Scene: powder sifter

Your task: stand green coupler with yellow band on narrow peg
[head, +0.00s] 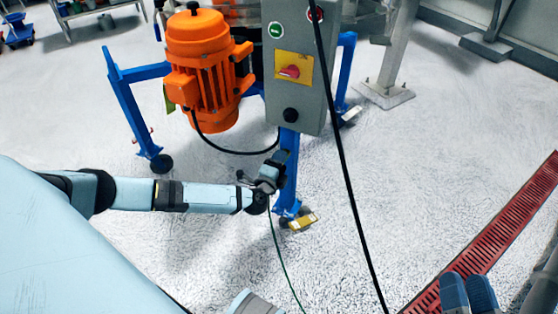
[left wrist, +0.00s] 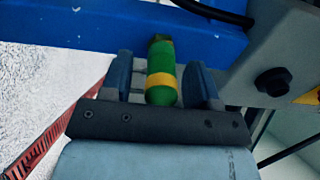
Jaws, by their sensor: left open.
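The green coupler with the yellow band (left wrist: 160,75) shows in the left wrist view, between the fingers of my left gripper (left wrist: 163,82). The fingers are open, with a gap on either side of the coupler. A blue beam lies just beyond it. In the head view my left gripper (head: 268,178) is at the blue leg below the grey control box, and I cannot make out the coupler there. My right gripper (head: 468,292) is at the bottom right, its two blue fingers together and empty. I cannot make out the narrow peg in either view.
The orange motor (head: 200,70) and grey control box (head: 295,75) are on the blue frame above my left gripper. A black cable (head: 345,170) hangs in front. A red floor grate (head: 500,230) runs at right.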

